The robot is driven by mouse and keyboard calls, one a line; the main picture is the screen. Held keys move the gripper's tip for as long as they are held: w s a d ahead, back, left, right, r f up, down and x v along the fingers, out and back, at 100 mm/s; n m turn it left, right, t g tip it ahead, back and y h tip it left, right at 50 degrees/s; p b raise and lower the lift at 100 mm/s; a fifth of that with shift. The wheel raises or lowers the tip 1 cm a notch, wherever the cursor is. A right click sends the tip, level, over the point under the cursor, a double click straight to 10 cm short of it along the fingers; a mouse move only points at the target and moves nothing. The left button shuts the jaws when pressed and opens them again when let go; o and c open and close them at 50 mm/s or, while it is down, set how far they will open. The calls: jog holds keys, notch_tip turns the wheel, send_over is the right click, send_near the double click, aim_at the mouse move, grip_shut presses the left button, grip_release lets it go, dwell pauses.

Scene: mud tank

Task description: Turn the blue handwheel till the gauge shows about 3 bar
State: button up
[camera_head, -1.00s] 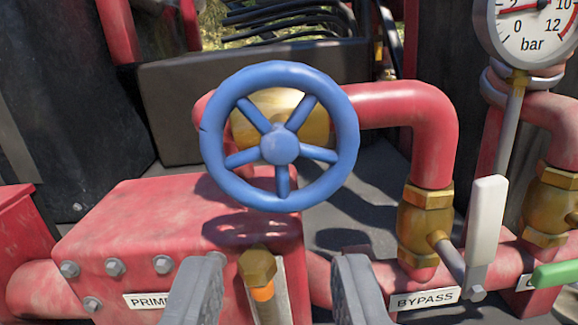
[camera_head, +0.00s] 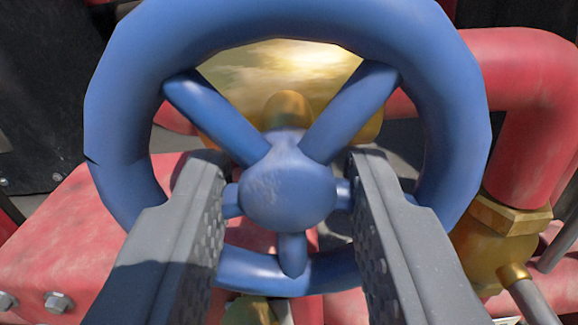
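The blue handwheel (camera_head: 460,130) fills most of the view, with its round hub (camera_head: 288,190) near the middle and several spokes running to the rim. My gripper (camera_head: 277,180) is open. Its two grey fingers stand to the left and right of the hub, with gaps between them and the hub. The finger tips overlap the left and right spokes in the picture; I cannot tell whether they touch them. The lower spoke points down between the fingers. The gauge is out of view.
A brass body (camera_head: 270,70) sits behind the wheel. A red pipe (camera_head: 525,110) with a brass fitting (camera_head: 490,255) stands at the right. A red bolted housing (camera_head: 60,240) lies at the lower left.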

grip_shut()
jog(key=shift+m, duration=0.3)
jog(key=m, duration=0.3)
jog(key=shift+m, duration=0.3)
jog(key=shift+m+b, duration=0.6)
jog(key=shift+m, duration=1.7)
